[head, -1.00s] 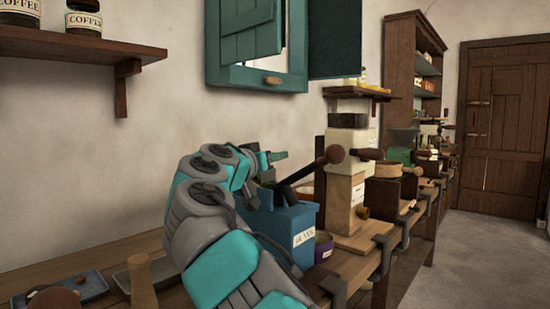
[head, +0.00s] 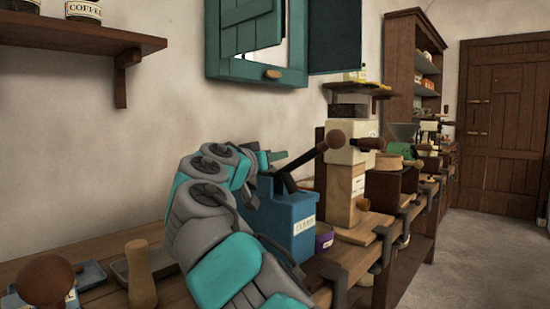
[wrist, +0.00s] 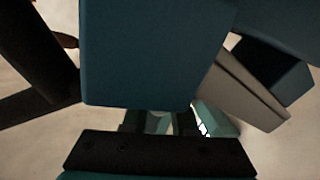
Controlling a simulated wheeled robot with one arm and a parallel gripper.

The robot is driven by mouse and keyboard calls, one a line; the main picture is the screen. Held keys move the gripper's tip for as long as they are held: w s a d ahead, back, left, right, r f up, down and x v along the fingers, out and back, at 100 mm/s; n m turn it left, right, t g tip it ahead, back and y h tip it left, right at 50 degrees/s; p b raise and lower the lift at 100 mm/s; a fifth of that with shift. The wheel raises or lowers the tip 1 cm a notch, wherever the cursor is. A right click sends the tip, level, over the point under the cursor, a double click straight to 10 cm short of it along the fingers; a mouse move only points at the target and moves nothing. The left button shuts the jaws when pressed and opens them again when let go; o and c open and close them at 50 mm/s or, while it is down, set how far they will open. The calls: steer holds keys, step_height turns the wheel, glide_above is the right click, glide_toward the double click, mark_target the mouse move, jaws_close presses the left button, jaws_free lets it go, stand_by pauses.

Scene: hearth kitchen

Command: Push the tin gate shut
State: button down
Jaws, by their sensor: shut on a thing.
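A blue tin-like box (head: 290,218) with a pale label stands on the bench, and a dark lever (head: 307,167) with a brown knob (head: 335,139) rises beside its top. I cannot make out which part is the tin gate. My gripper (head: 277,156) is at the upper left of the box, partly hidden by my own arm.
A cream and wooden grinder (head: 347,170) stands right of the box, with a purple tin (head: 324,238) between. Wooden-handled tools (head: 140,270) and a small tray (head: 90,275) lie at the left. Floor at the right is clear.

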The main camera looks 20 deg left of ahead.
steer(key=c, duration=0.7)
jaws_free()
steer(key=shift+f, duration=0.1)
steer(key=shift+s+a+b, duration=0.25)
steer(key=shift+s+b, duration=0.05)
steer(key=shift+s, duration=0.95)
steer(key=shift+s+a+b, duration=0.3)
steer(key=shift+s+b, duration=0.05)
steer(key=shift+s, duration=0.95)
steer(key=shift+s+a+b, duration=0.25)
steer(key=shift+s+b, duration=0.05)
steer(key=shift+s, duration=0.95)
